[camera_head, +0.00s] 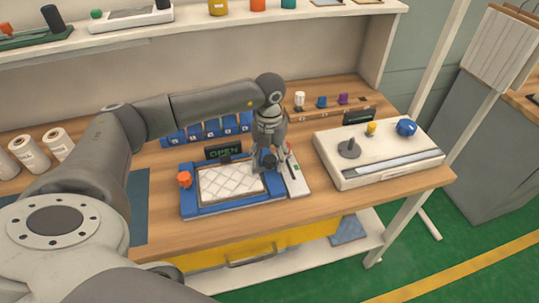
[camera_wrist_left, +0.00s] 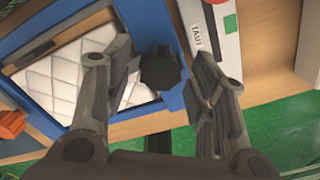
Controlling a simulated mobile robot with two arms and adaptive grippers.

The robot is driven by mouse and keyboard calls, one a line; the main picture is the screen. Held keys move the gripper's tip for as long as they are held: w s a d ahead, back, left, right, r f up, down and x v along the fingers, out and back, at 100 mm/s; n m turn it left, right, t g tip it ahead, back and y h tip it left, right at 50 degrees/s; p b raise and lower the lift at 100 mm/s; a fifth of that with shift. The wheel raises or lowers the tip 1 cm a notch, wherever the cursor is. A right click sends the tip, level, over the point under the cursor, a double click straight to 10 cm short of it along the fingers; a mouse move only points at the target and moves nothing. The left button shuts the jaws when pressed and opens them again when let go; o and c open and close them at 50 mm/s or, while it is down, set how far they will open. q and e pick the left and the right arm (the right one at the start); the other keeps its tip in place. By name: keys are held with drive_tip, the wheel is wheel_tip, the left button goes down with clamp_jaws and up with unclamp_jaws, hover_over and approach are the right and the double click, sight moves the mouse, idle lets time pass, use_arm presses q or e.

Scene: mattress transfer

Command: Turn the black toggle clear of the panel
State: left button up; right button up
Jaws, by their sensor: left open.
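The black toggle (camera_wrist_left: 162,70) is a dark lobed knob at the edge of the blue frame (camera_wrist_left: 172,98), beside the white quilted panel (camera_wrist_left: 62,82). My left gripper (camera_wrist_left: 163,82) is open, with one finger on each side of the toggle. I cannot tell whether either finger touches it. In the head view the left gripper (camera_head: 270,163) points down over the right side of the blue frame (camera_head: 188,204) and mostly hides the toggle. The quilted panel (camera_head: 228,184) lies inside the frame. My right gripper is not in view.
An orange knob (camera_head: 184,179) stands at the frame's left side. A display (camera_head: 224,151) reading OPEN stands behind it. Blue bins (camera_head: 205,130) line the back. A white console (camera_head: 375,160) with a joystick and a blue knob stands to the right.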

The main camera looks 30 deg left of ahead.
use_arm(q)
drive_tip(key=c, duration=1)
drive_tip(key=shift+n, duration=0.4)
drive_tip(key=n+b, duration=0.1)
drive_tip(key=n, duration=0.2)
drive_tip(key=shift+n, duration=0.4)
drive_tip(key=n, duration=0.4)
drive_tip(key=shift+w+n, duration=0.1)
drive_tip(key=shift+n, duration=0.2)
drive_tip(key=n, duration=0.8)
drive_tip(key=shift+n, duration=0.3)
